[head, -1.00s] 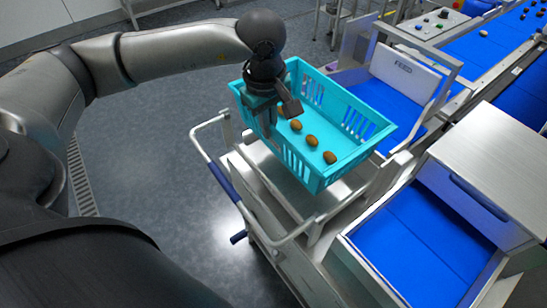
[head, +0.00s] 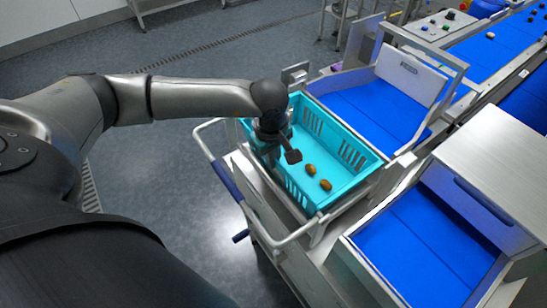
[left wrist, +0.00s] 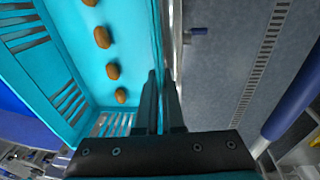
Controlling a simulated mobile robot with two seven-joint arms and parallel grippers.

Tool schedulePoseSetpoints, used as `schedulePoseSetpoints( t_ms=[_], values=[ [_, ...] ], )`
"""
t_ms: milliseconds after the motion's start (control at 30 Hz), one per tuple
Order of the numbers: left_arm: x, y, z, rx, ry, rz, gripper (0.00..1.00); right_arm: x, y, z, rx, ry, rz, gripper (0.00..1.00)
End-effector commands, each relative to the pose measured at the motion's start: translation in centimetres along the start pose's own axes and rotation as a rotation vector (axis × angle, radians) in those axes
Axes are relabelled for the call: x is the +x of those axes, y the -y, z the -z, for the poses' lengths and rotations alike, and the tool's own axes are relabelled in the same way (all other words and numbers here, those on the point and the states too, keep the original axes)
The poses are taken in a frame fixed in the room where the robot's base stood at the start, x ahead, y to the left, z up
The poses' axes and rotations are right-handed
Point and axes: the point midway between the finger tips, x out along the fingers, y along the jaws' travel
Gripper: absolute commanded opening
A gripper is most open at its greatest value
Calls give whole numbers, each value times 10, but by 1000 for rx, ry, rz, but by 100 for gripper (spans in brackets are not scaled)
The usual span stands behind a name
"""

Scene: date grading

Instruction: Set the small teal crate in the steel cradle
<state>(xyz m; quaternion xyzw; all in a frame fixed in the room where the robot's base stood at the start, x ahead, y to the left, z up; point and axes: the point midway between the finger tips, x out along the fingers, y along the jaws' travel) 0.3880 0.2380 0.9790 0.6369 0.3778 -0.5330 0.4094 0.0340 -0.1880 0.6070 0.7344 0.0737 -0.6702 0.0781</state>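The small teal crate (head: 350,190) is low over the steel cradle (head: 319,232) and looks roughly level. Its underside is hidden, so I cannot tell whether it rests there. Several brown dates lie on its floor, as the left wrist view of the crate (left wrist: 90,50) shows. My left gripper (head: 270,142) is at the crate's left side wall. In the left wrist view, the fingers of the left gripper (left wrist: 160,88) straddle that wall and look closed on it. My right gripper is not in view.
A cart handle with a blue grip (head: 228,180) curves around the left of the crate. Blue-lined chutes (head: 365,108) (head: 425,245) stand beyond and to the right. A control box with buttons (head: 436,27) is at the back. Open floor lies to the left.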

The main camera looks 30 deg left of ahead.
Motion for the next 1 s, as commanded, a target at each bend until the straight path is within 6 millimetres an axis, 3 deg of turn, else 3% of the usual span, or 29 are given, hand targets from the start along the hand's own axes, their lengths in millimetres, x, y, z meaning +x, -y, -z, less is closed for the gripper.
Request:
schedulePoseSetpoints(
  t_ms=[133, 200, 400, 767, 1000],
  values=[
    [3, -1, 0, -1, 0, -4, 0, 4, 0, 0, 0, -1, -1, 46],
    [2, 0, 0, -1, 0, 0, 13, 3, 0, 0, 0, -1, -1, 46],
    [2, 0, 0, -1, 0, 0, 35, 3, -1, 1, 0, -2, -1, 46],
    [-3, 0, 0, -1, 0, 0, 35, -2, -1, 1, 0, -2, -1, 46],
    [-48, -1, 1, 1, -1, -5, 35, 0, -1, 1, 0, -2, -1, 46]
  ],
)
